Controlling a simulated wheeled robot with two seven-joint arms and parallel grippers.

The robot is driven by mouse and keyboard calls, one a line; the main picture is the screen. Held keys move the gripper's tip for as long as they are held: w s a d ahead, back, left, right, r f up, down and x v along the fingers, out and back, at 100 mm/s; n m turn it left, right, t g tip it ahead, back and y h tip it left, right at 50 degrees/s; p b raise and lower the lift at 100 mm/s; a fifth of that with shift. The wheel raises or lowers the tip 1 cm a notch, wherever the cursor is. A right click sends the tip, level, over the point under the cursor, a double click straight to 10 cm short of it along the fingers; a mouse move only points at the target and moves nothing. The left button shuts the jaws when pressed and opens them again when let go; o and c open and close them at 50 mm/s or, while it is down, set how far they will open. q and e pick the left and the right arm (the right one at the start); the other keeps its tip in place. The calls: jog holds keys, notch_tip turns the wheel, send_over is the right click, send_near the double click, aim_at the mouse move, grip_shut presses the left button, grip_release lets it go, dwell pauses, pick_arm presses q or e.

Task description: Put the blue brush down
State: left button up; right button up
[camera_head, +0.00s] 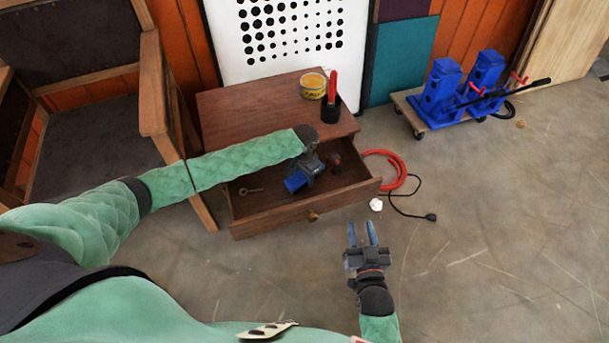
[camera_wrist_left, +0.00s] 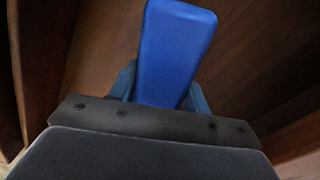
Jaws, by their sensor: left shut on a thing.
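The blue brush (camera_head: 294,182) is between the fingers of my left gripper (camera_head: 303,177), inside or just above the open drawer of the brown wooden cabinet. The left wrist view shows the brush's flat blue surface (camera_wrist_left: 176,50) gripped between the two fingers (camera_wrist_left: 160,88), with brown wood behind it. I cannot tell whether the brush touches the drawer floor. The open drawer (camera_head: 345,194) extends toward me. My right gripper (camera_head: 362,234) is open and empty, in front of the drawer above the floor.
The drawer also holds a small metal item (camera_head: 250,191) and a dark red item (camera_head: 335,160). A yellow tin (camera_head: 313,87) and a red-handled tool (camera_head: 331,98) stand on the cabinet top (camera_head: 240,110). A red hose (camera_head: 398,170) and blue presses (camera_head: 440,85) are to the right.

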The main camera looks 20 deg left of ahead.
jog(key=shift+f, duration=0.25)
pick_arm(q)
jog(key=o, duration=1.2)
jog(key=shift+f, duration=0.1)
jog(key=shift+c, duration=0.2)
pick_arm(e)
jog(key=shift+s+f+g, duration=0.2)
jog(key=shift+f+g, duration=0.2)
jog(key=shift+f, duration=0.35)
jog(key=shift+r, duration=0.25)
